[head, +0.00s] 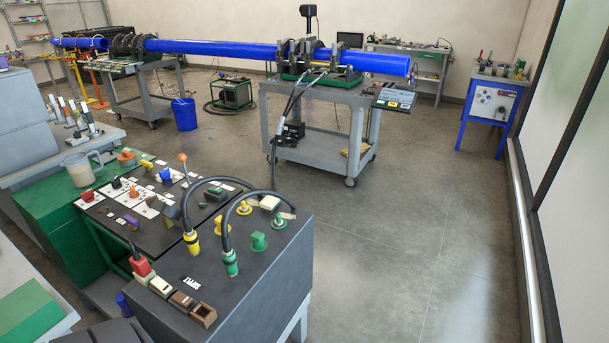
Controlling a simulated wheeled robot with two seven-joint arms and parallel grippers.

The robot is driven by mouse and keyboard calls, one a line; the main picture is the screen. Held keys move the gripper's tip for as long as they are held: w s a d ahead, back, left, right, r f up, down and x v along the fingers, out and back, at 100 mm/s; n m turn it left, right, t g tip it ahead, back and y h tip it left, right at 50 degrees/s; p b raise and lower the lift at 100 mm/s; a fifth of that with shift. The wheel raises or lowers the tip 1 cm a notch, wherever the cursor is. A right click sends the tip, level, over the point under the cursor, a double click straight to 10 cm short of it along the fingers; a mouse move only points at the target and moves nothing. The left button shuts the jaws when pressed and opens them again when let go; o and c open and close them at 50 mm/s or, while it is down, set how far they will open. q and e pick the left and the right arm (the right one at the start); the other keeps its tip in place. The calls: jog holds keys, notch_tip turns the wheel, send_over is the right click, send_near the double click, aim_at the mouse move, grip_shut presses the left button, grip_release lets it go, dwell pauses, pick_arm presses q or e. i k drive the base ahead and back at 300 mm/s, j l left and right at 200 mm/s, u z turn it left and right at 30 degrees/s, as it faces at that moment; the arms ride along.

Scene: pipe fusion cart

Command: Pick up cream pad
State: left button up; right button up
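A dark grey box-shaped bench (265,287) stands at the front, with connectors and small blocks on its top. A small cream block (160,286) lies at its front left edge, in a row with a brown block (182,299) and a darker, hollow-looking brown block (203,315). Another cream-topped piece (269,202) sits near the back edge, close to a black cable. I cannot tell which of the two is the cream pad. Neither of my grippers shows in the head view.
Black cables arch over the bench between yellow connectors (191,241) and green connectors (231,262). A red-and-white piece (141,267) stands left of the row. A second dark panel (137,213) carries several small parts. The floor to the right is clear.

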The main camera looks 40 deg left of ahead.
aim_at(269, 203)
jog(key=i+u, duration=0.85)
jog(key=i+l+u, duration=0.4)
jog(key=i+j, duration=0.1)
